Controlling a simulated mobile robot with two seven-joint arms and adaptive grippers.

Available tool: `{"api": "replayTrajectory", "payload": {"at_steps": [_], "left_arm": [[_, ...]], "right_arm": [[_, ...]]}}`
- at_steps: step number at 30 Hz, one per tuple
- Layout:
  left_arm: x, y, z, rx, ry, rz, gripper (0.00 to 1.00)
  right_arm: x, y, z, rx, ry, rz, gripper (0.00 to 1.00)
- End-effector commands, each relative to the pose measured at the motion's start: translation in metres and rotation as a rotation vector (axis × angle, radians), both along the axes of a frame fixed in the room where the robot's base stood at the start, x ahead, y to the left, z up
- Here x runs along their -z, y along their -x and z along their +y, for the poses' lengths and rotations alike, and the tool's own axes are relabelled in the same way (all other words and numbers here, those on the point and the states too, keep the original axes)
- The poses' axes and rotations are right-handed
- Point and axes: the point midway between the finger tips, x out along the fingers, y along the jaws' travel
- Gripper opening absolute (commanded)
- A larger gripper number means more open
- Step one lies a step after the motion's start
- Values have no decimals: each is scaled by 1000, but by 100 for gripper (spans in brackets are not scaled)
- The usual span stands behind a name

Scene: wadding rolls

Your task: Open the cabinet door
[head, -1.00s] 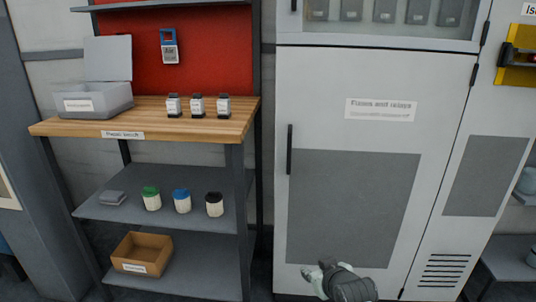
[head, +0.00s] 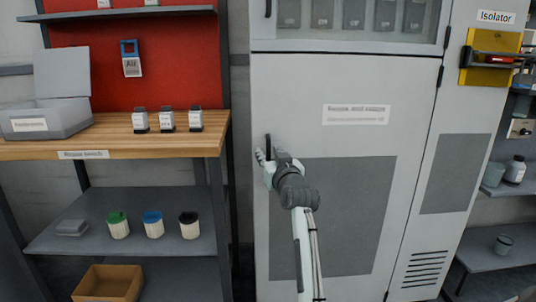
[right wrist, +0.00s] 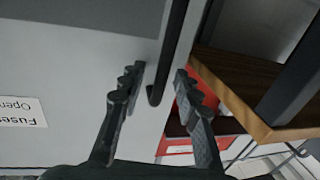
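The light grey cabinet door (head: 295,95) stands closed in the head view, with a label and a dark grey panel on its front. Its black vertical handle (head: 267,146) is near the door's left edge. My right gripper (head: 268,157) is at the handle, its arm reaching up from below. In the right wrist view the fingers of my right gripper (right wrist: 158,85) are apart, one on each side of the black handle (right wrist: 174,50). A gap shows between handle and fingers; the handle's end lies between them. My left gripper is not in view.
A wooden-topped bench (head: 120,146) with bottles and a grey box stands left of the cabinet. A cardboard box (head: 108,283) is low on the left. A glazed upper door (head: 350,15) is above. A narrow panel with an isolator switch (head: 492,60) is on the right.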

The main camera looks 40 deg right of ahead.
Motion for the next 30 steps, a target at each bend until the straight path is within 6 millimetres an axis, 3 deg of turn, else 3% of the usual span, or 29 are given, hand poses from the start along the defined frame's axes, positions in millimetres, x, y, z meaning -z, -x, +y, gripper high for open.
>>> {"api": "replayTrajectory", "payload": {"at_steps": [11,19,30], "left_arm": [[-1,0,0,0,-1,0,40],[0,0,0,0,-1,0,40],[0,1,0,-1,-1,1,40]], "right_arm": [[0,-7,-3,0,1,0,31],[0,-7,-3,0,1,0,0],[0,-7,-3,0,1,0,0]]}}
